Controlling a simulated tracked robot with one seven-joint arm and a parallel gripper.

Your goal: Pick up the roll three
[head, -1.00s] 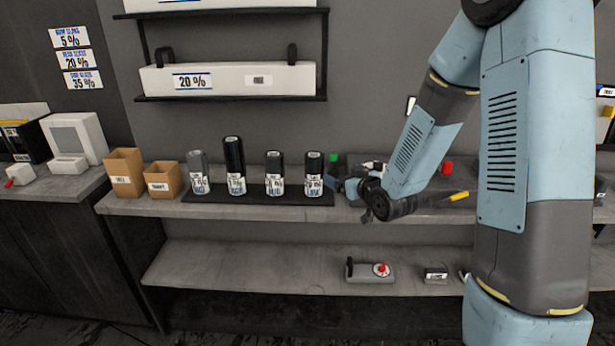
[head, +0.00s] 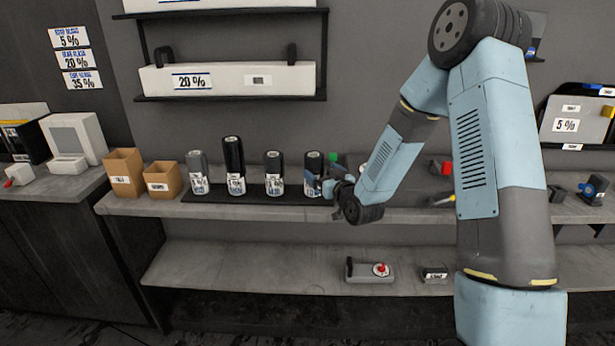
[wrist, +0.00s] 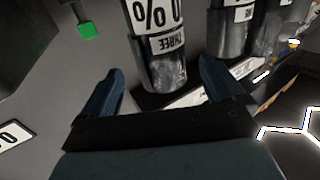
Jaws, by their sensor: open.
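Several upright rolls stand in a row on a black mat (head: 230,198) on the upper shelf. The rightmost, a black roll with a white label (head: 313,178), is nearest my gripper (head: 322,184). In the wrist view, the roll three (wrist: 165,75) shows a label that appears upside down and seems to read "THREE". My gripper also shows there (wrist: 162,85), with its fingers open and spread to either side of the roll's near end. I cannot tell whether either finger touches it. In the head view the gripper partly covers the roll's right side.
The neighbouring black roll (head: 274,172) stands close on the left, with a taller black roll (head: 234,165) beyond. Two cardboard boxes (head: 124,173) (head: 162,180) stand farther left. A green-topped item (head: 333,157) sits just behind my gripper. The lower shelf is mostly clear.

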